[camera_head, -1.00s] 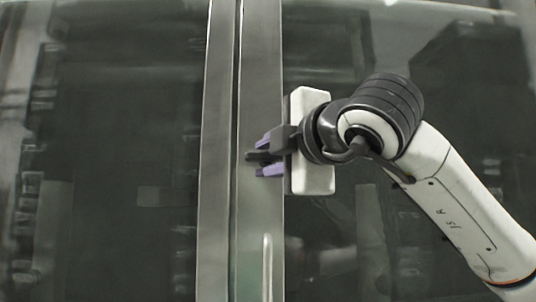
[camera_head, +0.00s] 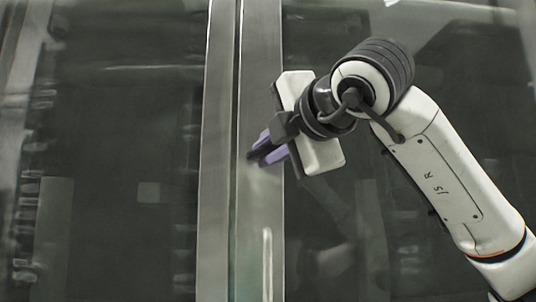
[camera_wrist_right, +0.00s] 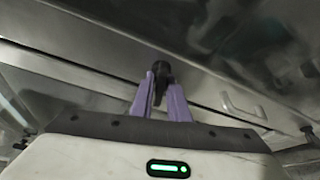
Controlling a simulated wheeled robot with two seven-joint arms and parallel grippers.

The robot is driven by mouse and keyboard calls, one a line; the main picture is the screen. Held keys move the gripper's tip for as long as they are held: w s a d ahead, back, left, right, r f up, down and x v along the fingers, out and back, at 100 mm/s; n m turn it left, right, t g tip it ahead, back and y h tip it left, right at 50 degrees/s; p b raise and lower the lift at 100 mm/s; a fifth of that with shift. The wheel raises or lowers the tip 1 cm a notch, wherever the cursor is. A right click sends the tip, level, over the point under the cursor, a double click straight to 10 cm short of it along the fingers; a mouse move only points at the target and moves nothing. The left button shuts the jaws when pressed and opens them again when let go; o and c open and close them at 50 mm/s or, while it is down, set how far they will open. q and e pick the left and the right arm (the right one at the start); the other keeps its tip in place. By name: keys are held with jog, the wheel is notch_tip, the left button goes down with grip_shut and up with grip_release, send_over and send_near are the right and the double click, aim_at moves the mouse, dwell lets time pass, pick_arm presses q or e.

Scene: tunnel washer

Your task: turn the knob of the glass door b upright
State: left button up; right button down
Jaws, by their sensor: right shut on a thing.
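The knob (camera_head: 256,153) of the glass door is a small dark piece on the metal door frame (camera_head: 262,205). My right gripper (camera_head: 267,150), with purple fingers, is shut on it and hides most of it in the head view. The gripper is tilted, its fingers pointing down and to the left. In the right wrist view the dark knob (camera_wrist_right: 160,75) sits between the two purple fingertips (camera_wrist_right: 160,92). The knob looks tilted in the head view, but its exact angle is hard to tell. My left gripper is not in view.
A vertical metal handle (camera_head: 267,265) is on the frame below the knob; it also shows in the right wrist view (camera_wrist_right: 240,106). Dark glass panes lie left (camera_head: 110,150) and right (camera_head: 330,235) of the frame. Another small dark piece (camera_wrist_right: 306,130) shows at the right wrist view's right edge.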

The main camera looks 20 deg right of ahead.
jog(key=shift+r+n+g+h+p, duration=0.1)
jog(key=shift+n+g+h+p, duration=0.4)
jog(key=shift+n, duration=0.7)
jog(key=n+g+h+p, duration=0.1)
jog(key=n, duration=0.2)
jog(key=n+g+h+p, duration=0.1)
jog(key=n+h+p, duration=0.1)
jog(key=n, duration=0.1)
jog(key=shift+n+g+h+p, duration=0.5)
jog(key=shift+n+h, duration=0.2)
jog(key=shift+n, duration=0.4)
jog(key=c, duration=1.8)
grip_release()
jog(key=shift+c, duration=0.2)
